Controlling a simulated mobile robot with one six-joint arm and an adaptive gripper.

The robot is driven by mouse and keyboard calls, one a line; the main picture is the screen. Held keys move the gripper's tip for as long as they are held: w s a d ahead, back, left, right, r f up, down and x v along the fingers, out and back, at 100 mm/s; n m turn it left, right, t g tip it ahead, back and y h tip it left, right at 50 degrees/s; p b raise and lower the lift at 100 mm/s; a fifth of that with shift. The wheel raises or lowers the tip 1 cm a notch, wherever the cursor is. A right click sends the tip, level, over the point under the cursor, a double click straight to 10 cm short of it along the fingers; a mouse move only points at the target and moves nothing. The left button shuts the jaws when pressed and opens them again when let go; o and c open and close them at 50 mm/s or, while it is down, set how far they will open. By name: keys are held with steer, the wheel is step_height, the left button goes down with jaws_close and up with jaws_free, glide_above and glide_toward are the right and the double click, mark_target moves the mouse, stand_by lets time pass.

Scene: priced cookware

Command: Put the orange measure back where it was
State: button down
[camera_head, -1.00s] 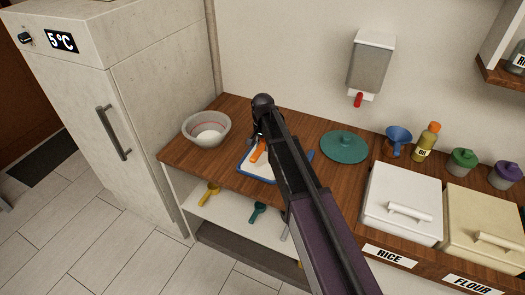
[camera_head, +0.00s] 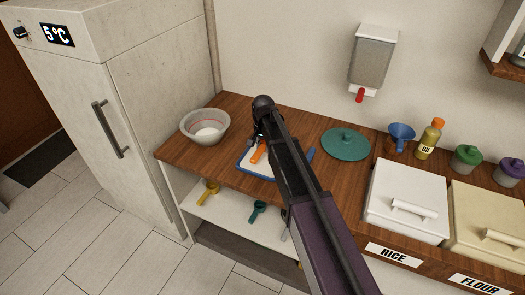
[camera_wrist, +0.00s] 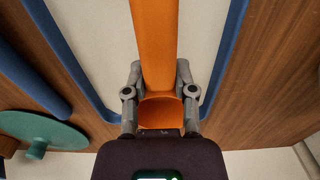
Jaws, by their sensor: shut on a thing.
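The orange measure (camera_head: 258,152) is at the blue-rimmed white tray (camera_head: 241,167) on the wooden counter. My gripper (camera_wrist: 160,92) is shut on the orange measure, one finger on each side of it. In the wrist view the measure's long orange handle (camera_wrist: 155,40) runs up and away between the fingers, with its cup end (camera_wrist: 160,112) close to the palm. The tray lies behind it there. In the head view my arm hides much of the tray and the gripper. I cannot tell whether the measure touches the tray.
A bowl (camera_head: 190,133) stands left and a teal lid (camera_head: 345,155) right of the tray. A yellow measure (camera_head: 208,190) and a green measure (camera_head: 258,208) are at the shelf below. The rice bin (camera_head: 385,215), flour bin (camera_head: 475,245), blue funnel (camera_head: 402,133) and oil bottle (camera_head: 430,140) stand further right.

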mark_target(263, 145)
steer(key=shift+f, duration=0.15)
steer(key=shift+f, duration=0.1)
steer(key=shift+c, duration=2.2)
jaws_free()
step_height(263, 145, up, 12)
steer(key=p, duration=1.2)
steer(key=shift+s, duration=0.1)
